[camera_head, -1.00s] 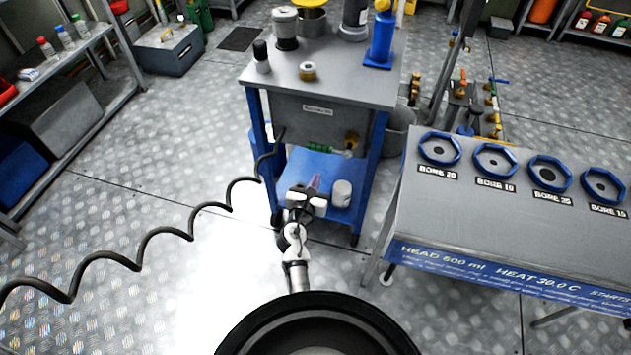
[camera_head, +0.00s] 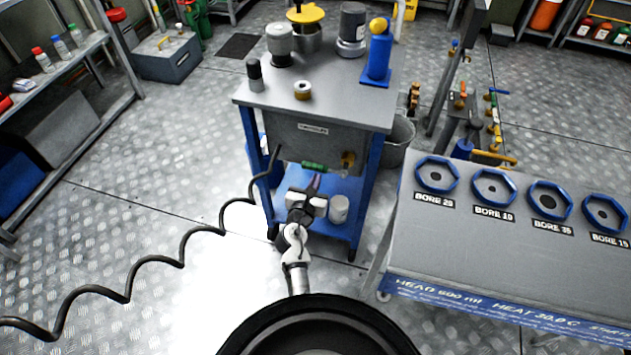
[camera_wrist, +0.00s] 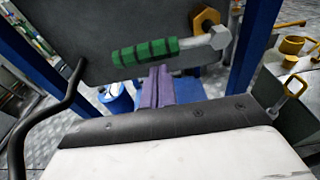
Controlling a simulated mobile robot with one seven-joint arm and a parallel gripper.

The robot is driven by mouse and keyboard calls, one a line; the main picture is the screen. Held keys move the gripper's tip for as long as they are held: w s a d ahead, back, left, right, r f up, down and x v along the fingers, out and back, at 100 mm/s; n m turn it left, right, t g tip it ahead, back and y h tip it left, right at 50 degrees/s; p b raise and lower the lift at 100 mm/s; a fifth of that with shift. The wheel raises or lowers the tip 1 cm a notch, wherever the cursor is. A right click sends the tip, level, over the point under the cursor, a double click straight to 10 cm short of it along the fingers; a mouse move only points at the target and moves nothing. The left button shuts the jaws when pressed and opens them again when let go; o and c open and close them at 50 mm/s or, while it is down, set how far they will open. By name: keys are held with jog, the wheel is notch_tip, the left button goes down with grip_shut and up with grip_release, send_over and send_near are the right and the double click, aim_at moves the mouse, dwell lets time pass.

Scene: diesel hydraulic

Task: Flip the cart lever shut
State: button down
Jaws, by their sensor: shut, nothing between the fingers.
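The cart (camera_head: 262,105) is a grey-topped, blue-legged cart with a grey box under its top. Its lever (camera_head: 314,166) has a green grip and lies roughly level across the box's lower front, beside a brass fitting (camera_head: 347,160). In the wrist view the lever's green ribbed grip (camera_wrist: 145,53) runs to a grey arm by the brass nut (camera_wrist: 207,22). My gripper (camera_head: 314,183) is shut and empty, its purple fingers (camera_wrist: 158,88) just below the grip's right end. I cannot tell whether the fingertips touch it.
The cart's top holds several bottles, a small roll (camera_head: 302,90) and a blue stand (camera_head: 378,60). A white jar (camera_head: 339,208) stands on the lower shelf. A black coiled hose (camera_head: 150,262) hangs at left. A table with blue rings (camera_head: 437,174) stands at right.

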jog(key=shift+r, duration=0.1)
jog(key=shift+r+m, duration=0.15)
jog(key=shift+m, duration=0.15)
